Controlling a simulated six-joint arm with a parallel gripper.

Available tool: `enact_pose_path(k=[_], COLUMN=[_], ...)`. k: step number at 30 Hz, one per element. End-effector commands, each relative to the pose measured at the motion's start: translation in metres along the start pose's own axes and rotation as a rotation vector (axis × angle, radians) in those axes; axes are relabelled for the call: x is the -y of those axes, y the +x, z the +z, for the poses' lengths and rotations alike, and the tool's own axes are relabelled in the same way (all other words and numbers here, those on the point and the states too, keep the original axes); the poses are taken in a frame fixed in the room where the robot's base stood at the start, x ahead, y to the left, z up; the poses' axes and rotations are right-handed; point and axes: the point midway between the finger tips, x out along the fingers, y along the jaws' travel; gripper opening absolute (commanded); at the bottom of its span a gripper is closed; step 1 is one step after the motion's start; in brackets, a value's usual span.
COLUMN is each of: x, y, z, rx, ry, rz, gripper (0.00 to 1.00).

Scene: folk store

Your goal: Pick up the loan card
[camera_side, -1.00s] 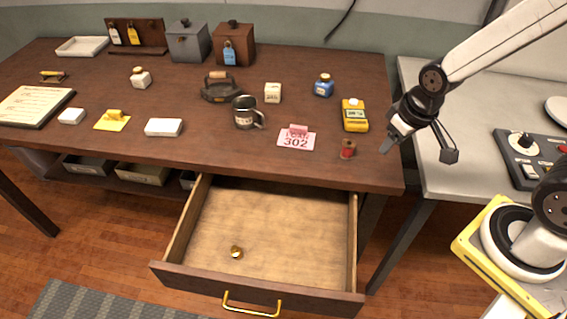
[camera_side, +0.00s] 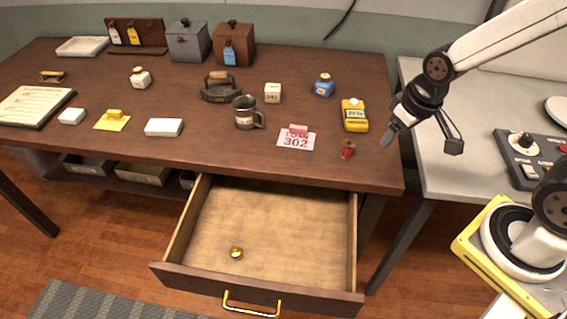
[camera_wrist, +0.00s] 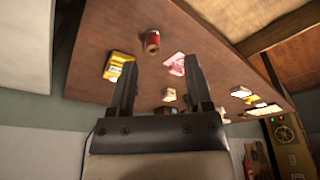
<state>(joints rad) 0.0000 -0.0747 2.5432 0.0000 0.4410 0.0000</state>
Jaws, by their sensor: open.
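The loan card is a pink card (camera_side: 296,141) printed "LOAN 302", lying flat near the front edge of the brown table, with a small pink block-like piece on its back edge. It also shows in the wrist view (camera_wrist: 177,66), just left of the right finger's tip. My gripper (camera_side: 420,144) is open and empty. It hangs to the right of the card, above the right end of the brown table and the gap to the grey table. Both fingers (camera_wrist: 160,64) show in the wrist view.
A red spool (camera_side: 347,150) stands between card and gripper, with a yellow box (camera_side: 354,115) behind it. A mug (camera_side: 244,113) stands left of the card. An open drawer (camera_side: 265,235) holding a brass knob-like item juts out below the front edge.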

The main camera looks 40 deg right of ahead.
Motion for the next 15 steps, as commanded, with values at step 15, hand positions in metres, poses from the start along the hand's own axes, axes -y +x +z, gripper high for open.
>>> enact_pose_path(k=[15], x=[0.003], y=[-0.023], z=[-0.01], rx=[0.037], ry=[0.137], rz=[-0.046], gripper=[0.65])
